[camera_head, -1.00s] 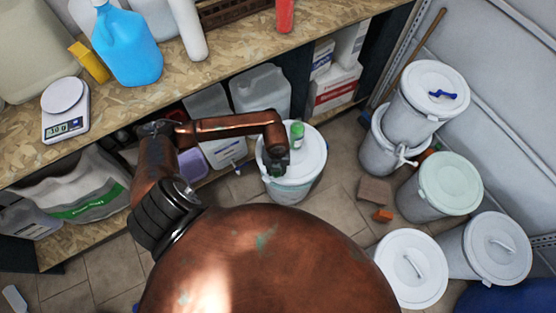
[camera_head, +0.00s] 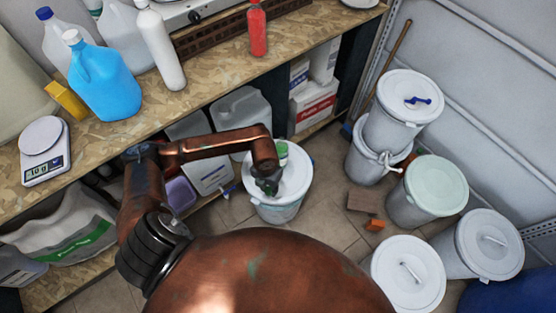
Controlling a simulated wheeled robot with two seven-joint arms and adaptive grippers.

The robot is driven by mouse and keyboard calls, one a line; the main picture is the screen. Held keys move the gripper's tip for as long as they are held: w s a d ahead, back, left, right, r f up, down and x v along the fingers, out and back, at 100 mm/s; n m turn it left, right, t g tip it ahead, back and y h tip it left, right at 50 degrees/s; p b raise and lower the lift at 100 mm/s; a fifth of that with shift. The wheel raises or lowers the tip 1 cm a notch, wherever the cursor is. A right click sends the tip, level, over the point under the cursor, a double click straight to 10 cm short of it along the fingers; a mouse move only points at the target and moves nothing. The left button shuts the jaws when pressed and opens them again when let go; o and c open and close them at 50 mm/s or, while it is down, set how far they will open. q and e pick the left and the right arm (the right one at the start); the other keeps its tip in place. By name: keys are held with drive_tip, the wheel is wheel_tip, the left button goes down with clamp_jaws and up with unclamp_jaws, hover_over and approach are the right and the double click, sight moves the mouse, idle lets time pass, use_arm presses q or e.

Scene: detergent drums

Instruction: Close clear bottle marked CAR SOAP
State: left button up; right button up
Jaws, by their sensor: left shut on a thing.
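No label reading CAR SOAP can be made out, so I cannot tell which container is that bottle. A small green item (camera_head: 281,150) shows at the white drum's lid (camera_head: 296,178), partly behind my left gripper. My left gripper (camera_head: 268,186) points down over this lid. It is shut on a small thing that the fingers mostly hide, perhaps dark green. I cannot tell whether the held thing touches the lid. My right gripper is not in view.
The bench holds a blue jug (camera_head: 104,85), a white bottle (camera_head: 162,48), a red bottle (camera_head: 257,28) and a scale (camera_head: 44,150). A translucent canister (camera_head: 240,108) stands on the lower shelf. Several lidded drums stand at the right, with a brown block (camera_head: 363,201) on the floor.

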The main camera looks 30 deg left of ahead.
use_arm(q)
drive_tip(key=d+r+n, duration=0.2)
drive_tip(key=r+n, duration=0.7)
drive_tip(key=n, duration=0.9)
drive_tip(key=w+d+r+n, duration=0.1)
drive_tip(key=d+r+n, duration=0.1)
drive_tip(key=r+n, duration=0.8)
drive_tip(key=n, duration=0.7)
drive_tip(key=shift+w+r+n, duration=0.15)
drive_tip(key=shift+w+n, duration=0.05)
drive_tip(key=shift+n, duration=0.2)
